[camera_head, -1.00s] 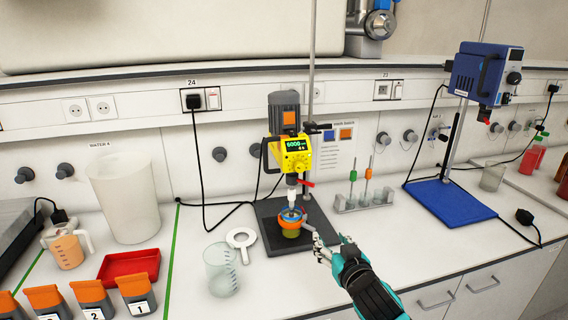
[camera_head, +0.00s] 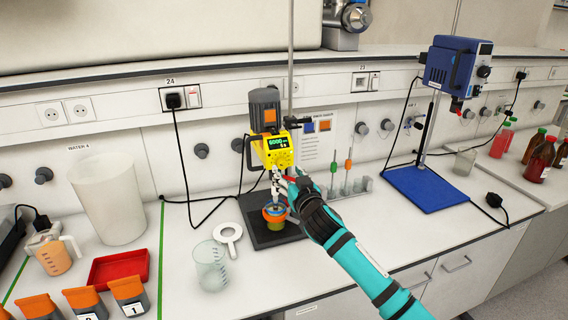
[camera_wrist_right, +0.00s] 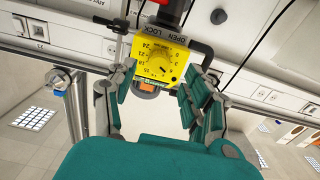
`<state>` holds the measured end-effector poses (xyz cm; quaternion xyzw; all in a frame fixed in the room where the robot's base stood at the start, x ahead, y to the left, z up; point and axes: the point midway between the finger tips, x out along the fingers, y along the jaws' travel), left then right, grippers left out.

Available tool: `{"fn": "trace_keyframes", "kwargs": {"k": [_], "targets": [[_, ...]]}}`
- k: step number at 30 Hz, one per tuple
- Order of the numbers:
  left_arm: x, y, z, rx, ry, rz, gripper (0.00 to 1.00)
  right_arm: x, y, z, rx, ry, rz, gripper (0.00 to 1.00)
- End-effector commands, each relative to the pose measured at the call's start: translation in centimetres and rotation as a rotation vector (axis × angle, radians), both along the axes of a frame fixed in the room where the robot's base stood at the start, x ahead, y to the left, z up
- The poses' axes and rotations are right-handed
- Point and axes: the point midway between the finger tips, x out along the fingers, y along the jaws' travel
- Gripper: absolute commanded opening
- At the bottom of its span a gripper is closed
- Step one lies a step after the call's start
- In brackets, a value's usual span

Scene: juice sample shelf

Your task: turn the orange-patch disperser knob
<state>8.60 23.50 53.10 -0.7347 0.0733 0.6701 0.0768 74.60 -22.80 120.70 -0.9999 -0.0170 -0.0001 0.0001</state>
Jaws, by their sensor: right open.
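The orange-patch disperser (camera_head: 272,148) has a yellow body with a lit green display reading 6000, under a grey motor with an orange patch (camera_head: 270,115). In the right wrist view its yellow face (camera_wrist_right: 160,58) appears upside down, with a numbered scale and a round yellow knob (camera_wrist_right: 158,68) near its middle. My right gripper (camera_head: 280,182) is just in front of the disperser's lower part in the head view. Its teal-padded fingers (camera_wrist_right: 155,95) are open on either side of the yellow face, with nothing between the pads. My left gripper is out of view.
An orange-rimmed vessel (camera_head: 275,213) stands below the disperser on a dark base plate (camera_head: 258,238). A rack with green and orange tools (camera_head: 348,186) is close to the right. A blue stirrer (camera_head: 455,68) stands farther right.

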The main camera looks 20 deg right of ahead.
Motion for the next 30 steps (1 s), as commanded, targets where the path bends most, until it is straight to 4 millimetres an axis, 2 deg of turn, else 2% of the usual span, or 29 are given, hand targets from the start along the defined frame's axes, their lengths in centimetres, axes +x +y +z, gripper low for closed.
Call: {"fn": "trace_keyframes", "kwargs": {"k": [3, 9, 20, 30], "targets": [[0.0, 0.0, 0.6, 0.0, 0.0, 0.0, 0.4, 1.9, 0.0, 0.2, -0.001, 0.0, -0.001, 0.51], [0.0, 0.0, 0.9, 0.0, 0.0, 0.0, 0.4, 3.6, 0.1, 0.0, -0.002, 0.001, -0.001, 0.51], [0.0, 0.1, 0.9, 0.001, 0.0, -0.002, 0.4, 4.0, 0.2, 0.0, -0.001, 0.0, 0.001, 0.51], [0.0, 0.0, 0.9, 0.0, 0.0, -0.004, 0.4, 3.9, 0.1, 0.0, -0.001, 0.0, 0.0, 0.08]]}}
